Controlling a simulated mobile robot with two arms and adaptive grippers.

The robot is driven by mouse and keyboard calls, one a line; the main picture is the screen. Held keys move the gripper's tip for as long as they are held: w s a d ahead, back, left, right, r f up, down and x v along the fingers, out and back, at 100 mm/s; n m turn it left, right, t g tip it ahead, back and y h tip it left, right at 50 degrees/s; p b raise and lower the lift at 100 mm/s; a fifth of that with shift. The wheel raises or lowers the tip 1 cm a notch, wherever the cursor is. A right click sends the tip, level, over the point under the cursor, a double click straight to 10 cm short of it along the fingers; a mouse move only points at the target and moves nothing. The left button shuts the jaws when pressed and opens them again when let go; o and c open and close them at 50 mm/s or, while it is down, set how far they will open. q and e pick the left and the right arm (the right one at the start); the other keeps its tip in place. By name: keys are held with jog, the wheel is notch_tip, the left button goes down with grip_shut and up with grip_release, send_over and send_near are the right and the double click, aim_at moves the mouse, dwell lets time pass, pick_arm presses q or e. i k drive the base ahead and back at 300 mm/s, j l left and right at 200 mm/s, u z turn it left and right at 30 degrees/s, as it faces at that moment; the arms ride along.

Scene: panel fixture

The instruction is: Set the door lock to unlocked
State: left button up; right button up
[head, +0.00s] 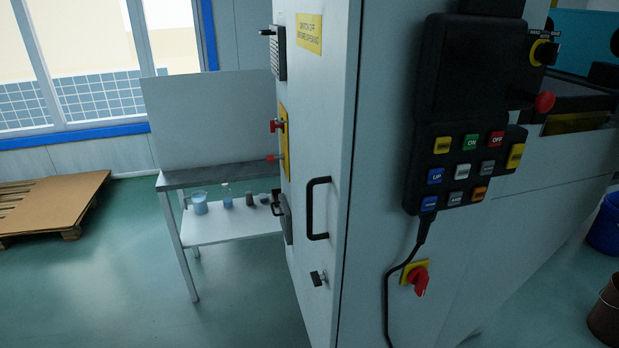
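A tall grey cabinet (375,190) stands in the middle of the head view. Its narrow door face (315,110) carries a black bar handle (313,208). Below the handle is a small dark knob (318,278) that looks like the door lock; it is too small to tell whether it is locked or unlocked. The door looks closed. Neither of my grippers is in view.
A black control panel (466,62) with coloured buttons hangs on the cabinet's right side, above a red rotary switch (419,278) on yellow. A small table (220,175) stands behind left, a pallet (50,205) farther left. Floor left of the cabinet is clear.

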aim_at(317, 280)
jog(key=z, duration=0.75)
jog(key=i+j+z, duration=0.1)
jog(key=j+z, duration=1.35)
